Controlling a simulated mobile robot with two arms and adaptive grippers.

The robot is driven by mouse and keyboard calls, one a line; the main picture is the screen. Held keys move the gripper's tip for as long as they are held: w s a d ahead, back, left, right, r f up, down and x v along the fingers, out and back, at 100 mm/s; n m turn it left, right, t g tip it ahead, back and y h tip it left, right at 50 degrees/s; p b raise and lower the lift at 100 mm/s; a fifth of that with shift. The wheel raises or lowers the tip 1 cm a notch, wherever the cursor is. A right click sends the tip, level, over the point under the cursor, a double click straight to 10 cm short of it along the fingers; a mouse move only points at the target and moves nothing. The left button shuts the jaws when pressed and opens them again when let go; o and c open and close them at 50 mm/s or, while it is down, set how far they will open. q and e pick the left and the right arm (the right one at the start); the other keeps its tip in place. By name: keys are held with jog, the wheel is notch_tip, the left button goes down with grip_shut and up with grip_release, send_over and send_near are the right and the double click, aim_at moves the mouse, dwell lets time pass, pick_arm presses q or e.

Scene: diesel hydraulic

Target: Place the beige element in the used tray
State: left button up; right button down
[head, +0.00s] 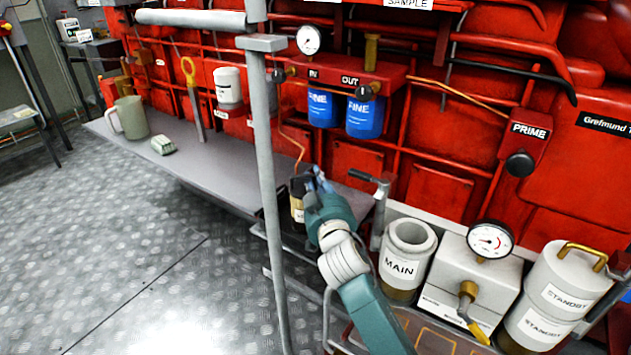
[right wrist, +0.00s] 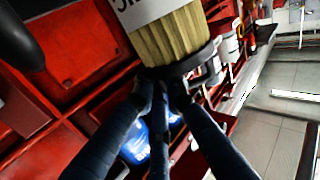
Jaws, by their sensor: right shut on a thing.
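The beige element (right wrist: 168,42) is a pleated cylinder with a dark end cap and a white label, close up in the right wrist view. My right gripper (right wrist: 163,90) is shut on its dark end-cap side. In the head view the beige element (head: 297,208) shows just left of my right gripper (head: 314,182), partly hidden by it, in front of the grey shelf. A wire-framed dark tray (head: 262,230) shows below it, partly hidden by the grey pole; I cannot read any tray label. My left gripper is not in view.
A grey pole (head: 266,130) stands just left of the gripper. The MAIN canister (head: 407,250), a gauge block (head: 468,275) and the STANDBY canister (head: 560,290) stand at right. The shelf (head: 205,165) holds a beaker (head: 131,118). An orange-lined surface (head: 430,330) lies at the bottom.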

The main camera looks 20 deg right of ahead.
jog(key=c, duration=1.7)
grip_release()
jog(key=shift+c, duration=0.2)
jog(key=shift+s, duration=0.2)
jog(key=s+a+p, duration=0.1)
jog(key=s+a, duration=0.1)
jog(key=s, duration=0.9)
jog(key=s+d+f+g, duration=0.1)
jog(key=s+f+g, duration=0.3)
jog(key=f, duration=0.5)
jog(key=s+d+f+g, duration=0.1)
jog(key=s+f+g, duration=0.2)
jog(key=s+f, duration=0.4)
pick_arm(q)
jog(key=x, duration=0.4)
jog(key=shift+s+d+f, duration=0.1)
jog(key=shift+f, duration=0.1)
pick_arm(e)
jog(key=s+a+f+n+g+y, duration=0.1)
jog(key=s+f+g, duration=0.2)
jog(key=s+f, duration=0.4)
jog(key=s+a+f+n+g+y, duration=0.1)
jog(key=s+f+g, duration=0.3)
jog(key=s, duration=0.8)
notch_tip(320, 180, down, 3)
jog(key=shift+s+a+r+n+g+y, duration=0.15)
jog(key=shift+s+a+n+g+y, duration=0.15)
jog(key=shift+a+n+y, duration=0.1)
